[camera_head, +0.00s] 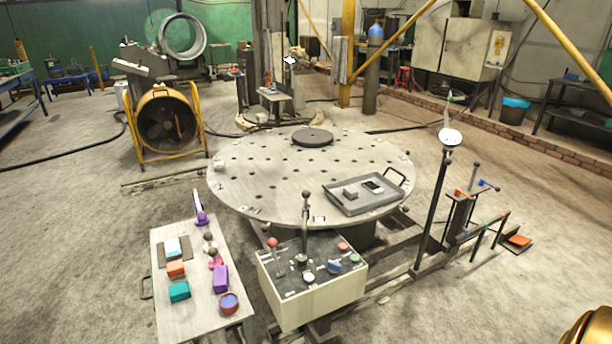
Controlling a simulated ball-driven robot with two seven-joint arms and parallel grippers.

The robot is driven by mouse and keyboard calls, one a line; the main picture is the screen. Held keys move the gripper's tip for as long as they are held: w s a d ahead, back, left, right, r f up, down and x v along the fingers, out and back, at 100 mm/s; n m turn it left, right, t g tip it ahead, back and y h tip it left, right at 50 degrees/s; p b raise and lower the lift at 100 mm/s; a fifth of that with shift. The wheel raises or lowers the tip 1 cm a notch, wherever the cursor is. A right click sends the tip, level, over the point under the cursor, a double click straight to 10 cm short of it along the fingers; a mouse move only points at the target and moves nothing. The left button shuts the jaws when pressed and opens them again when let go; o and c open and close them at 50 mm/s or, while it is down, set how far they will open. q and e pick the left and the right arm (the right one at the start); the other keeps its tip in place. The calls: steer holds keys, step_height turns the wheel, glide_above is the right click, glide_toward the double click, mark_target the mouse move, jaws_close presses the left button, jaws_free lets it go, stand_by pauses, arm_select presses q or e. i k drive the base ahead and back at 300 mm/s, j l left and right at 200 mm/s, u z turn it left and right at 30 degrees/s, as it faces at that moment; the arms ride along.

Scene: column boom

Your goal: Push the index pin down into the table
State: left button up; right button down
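The round grey turntable (250,165) with rows of dark holes stands in the middle of the head view. Neither of my grippers is in view.
A control box (310,306) with a red-knobbed lever stands in front of the table. A side bench (196,318) with coloured blocks stands at left. A tray (346,206) lies on the turntable. A post with a round white dial (450,137) and a lever stand (457,215) are at right.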

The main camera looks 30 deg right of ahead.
mark_target(305, 194)
steer(key=z, duration=1.2)
